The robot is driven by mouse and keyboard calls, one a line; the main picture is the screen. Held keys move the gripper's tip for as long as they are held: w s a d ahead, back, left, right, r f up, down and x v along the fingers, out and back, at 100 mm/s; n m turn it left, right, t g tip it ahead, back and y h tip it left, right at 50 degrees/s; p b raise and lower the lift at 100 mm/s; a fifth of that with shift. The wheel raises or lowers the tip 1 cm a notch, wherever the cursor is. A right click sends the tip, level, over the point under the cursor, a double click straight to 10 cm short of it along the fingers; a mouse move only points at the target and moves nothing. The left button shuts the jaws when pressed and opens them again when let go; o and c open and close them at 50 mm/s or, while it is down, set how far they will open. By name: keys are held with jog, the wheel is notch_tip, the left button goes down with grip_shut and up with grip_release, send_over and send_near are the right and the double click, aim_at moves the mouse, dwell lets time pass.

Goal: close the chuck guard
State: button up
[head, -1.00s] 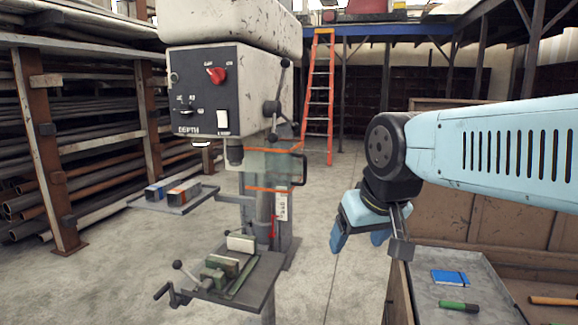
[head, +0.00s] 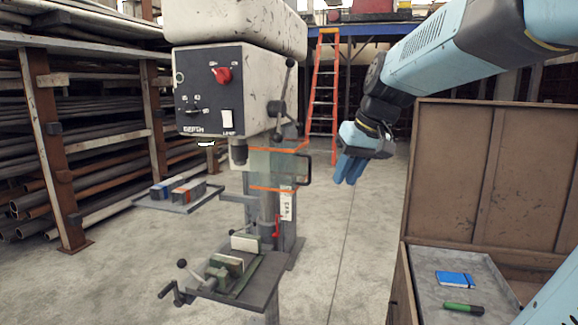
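The drill press (head: 236,90) stands left of centre, with its chuck (head: 239,153) under the head. The chuck guard (head: 275,165) is a clear panel with orange edges and a dark handle (head: 305,170) on its right side. It appears to stand to the right of the chuck, swung aside from it. My gripper (head: 350,172) hangs to the right of the guard handle, apart from it, with blue fingers pointing down. From this angle I cannot tell how far apart the fingers are.
A vise (head: 226,268) sits on the drill table (head: 262,285). A side tray (head: 160,206) holds small boxes. A feed lever (head: 280,105) projects above the guard. A wooden crate (head: 478,175) with a blue notebook (head: 454,279) stands at right. Floor between press and crate is clear.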

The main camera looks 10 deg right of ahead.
jog(key=shift+y, duration=0.7)
jog(key=w+d, duration=0.1)
jog(key=w, duration=0.1)
jog(key=w+d+r, duration=0.1)
jog(key=w, duration=0.2)
jog(key=w+d+r, duration=0.1)
jog(key=w, duration=0.2)
jog(key=shift+d+r, duration=0.1)
jog(key=shift+d, duration=0.25)
grip_shut()
jog(key=w+d+r+n+y, duration=0.1)
jog(key=w+d+y, duration=0.1)
jog(key=w+d, duration=0.65)
jog(key=w+a+f, duration=0.4)
jog(key=a+f, duration=0.3)
jog(key=a, duration=0.3)
jog(key=shift+w+a+f, duration=0.25)
jog(key=shift+w+f, duration=0.1)
jog(key=shift+w, duration=0.05)
